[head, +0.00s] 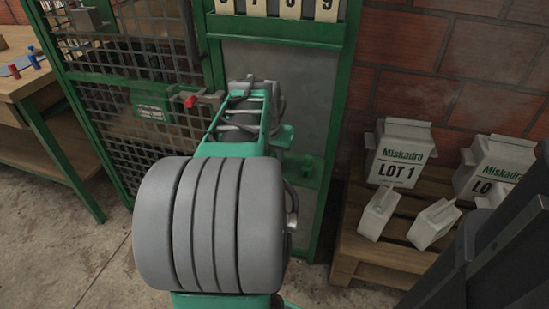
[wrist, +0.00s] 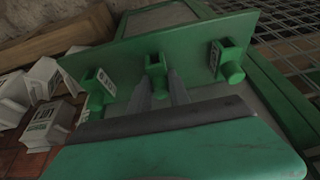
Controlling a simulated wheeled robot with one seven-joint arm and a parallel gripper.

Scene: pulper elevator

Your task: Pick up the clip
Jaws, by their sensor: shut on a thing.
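In the wrist view, three small green pieces stand in a row on a green panel (wrist: 200,37). My gripper (wrist: 161,76) reaches the middle green piece (wrist: 155,66), which looks like the clip. Its two grey fingers are shut on this piece, one on each side. A left green piece (wrist: 98,90) and a right one (wrist: 227,62) stand apart from the fingers.
A mesh cage door (head: 150,120) with a red-handled latch (head: 190,101) is left of my arm. A wooden pallet (head: 375,250) with white Miskadra packages (head: 400,155) stands at the right by the brick wall. A wooden bench (head: 20,80) is at the far left.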

